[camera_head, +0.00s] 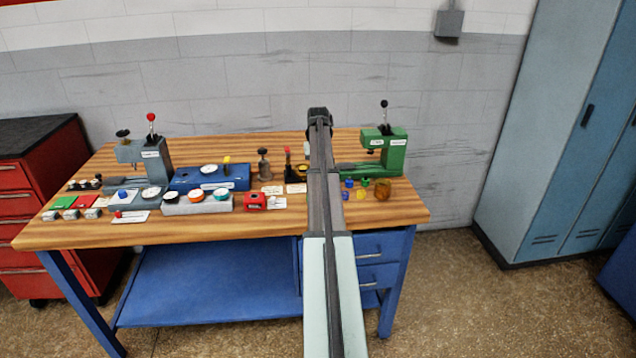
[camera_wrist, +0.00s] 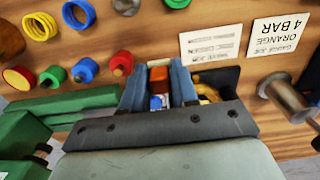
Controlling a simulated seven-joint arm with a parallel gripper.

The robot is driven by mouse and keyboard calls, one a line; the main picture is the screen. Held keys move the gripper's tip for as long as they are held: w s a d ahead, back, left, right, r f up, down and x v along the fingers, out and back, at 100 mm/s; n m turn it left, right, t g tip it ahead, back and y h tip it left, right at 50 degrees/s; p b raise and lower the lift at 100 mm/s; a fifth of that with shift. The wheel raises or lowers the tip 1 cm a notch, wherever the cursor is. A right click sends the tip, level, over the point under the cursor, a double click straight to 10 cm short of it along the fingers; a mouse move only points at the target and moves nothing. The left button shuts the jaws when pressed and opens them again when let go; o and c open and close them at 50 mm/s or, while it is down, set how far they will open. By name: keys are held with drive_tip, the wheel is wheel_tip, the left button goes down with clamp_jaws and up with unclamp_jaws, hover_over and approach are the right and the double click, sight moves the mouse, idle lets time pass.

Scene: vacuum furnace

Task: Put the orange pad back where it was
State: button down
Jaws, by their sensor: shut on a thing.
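The orange pad (camera_wrist: 158,76) shows in the wrist view as a small orange block between the tips of my gripper (camera_wrist: 158,66). The two blue-grey fingers are closed on it from both sides. A small white and blue piece (camera_wrist: 158,101) shows between the fingers, nearer the palm; I cannot tell whether it touches the pad. My gripper is over the right part of the wooden bench. In the head view my own arm hides the gripper and the pad. I cannot tell whether the pad touches the bench top.
A green press (camera_head: 385,152) stands right of my arm, with small coloured rings and an amber cup (camera_head: 382,190) before it. A black holder with yellow (camera_wrist: 212,84) is close beside one finger. A metal cylinder (camera_wrist: 290,102) and white labels (camera_wrist: 210,42) are nearby.

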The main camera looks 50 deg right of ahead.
drive_tip(key=shift+f, duration=2.25)
drive_tip(key=shift+f, duration=0.15)
drive_tip(key=c, duration=0.9)
unclamp_jaws()
drive_tip(key=shift+o, duration=0.2)
drive_tip(key=shift+w+r, duration=0.1)
drive_tip(key=shift+r, duration=0.25)
wheel_tip(320, 180, up, 12)
drive_tip(key=shift+f, duration=0.2)
